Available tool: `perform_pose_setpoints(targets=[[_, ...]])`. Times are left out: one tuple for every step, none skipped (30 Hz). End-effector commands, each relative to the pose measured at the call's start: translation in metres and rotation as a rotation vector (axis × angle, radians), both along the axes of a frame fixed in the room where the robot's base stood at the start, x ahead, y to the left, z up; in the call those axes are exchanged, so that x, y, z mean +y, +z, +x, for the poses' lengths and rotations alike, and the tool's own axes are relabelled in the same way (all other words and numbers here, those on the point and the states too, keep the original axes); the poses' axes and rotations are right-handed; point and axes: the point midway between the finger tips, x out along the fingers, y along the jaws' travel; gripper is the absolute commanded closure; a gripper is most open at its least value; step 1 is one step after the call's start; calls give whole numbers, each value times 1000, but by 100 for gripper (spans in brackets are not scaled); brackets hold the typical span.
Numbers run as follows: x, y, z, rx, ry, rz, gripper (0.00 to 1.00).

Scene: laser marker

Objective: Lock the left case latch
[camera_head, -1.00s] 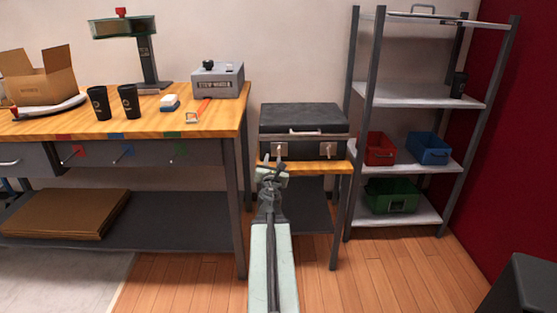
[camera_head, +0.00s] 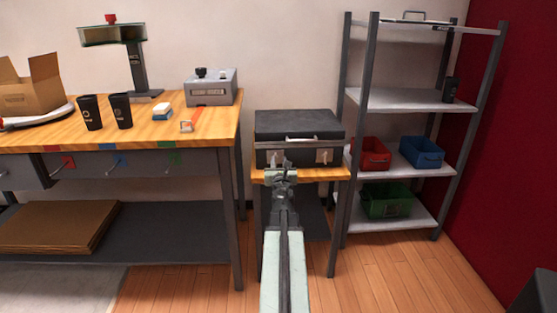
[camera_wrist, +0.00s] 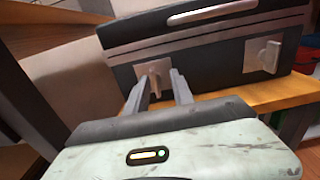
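A dark case (camera_head: 300,124) with a light handle lies closed on a small wooden-topped table (camera_head: 335,174). Its left latch (camera_wrist: 153,70) is a light plate with a small lever on the front face, partly hidden by my gripper in the head view. The right latch (camera_wrist: 263,57) shows clearly in the wrist view, its lever standing out from the plate. My gripper (camera_wrist: 158,80) is open, its two fingers apart on either side of the lower part of the left latch. I cannot tell if they touch it. In the head view my gripper (camera_head: 281,164) is at the case's front left.
A workbench (camera_head: 215,125) with a grey box machine (camera_head: 210,91) and black cups stands at the left. A shelf rack (camera_head: 420,100) with red, blue and green bins stands at the right. The floor between is clear.

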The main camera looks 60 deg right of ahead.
Motion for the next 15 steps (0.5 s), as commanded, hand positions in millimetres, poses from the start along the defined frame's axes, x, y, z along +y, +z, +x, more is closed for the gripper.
perform_pose_setpoints(targets=[[-7,0,6,0,4,0,71],[-9,0,8,0,6,0,71],[-11,0,10,0,8,0,71],[-14,0,12,0,9,0,71],[-15,0,13,0,11,0,71],[-16,0,14,0,12,0,71],[-16,0,15,0,13,0,71],[-16,0,16,0,14,0,71],[-15,0,16,0,15,0,71],[-15,0,16,0,16,0,71],[-14,0,17,0,16,0,71],[-14,0,17,0,16,0,71],[-14,0,17,0,16,0,71],[-14,0,17,0,16,0,76],[-14,0,17,0,16,0,88]])
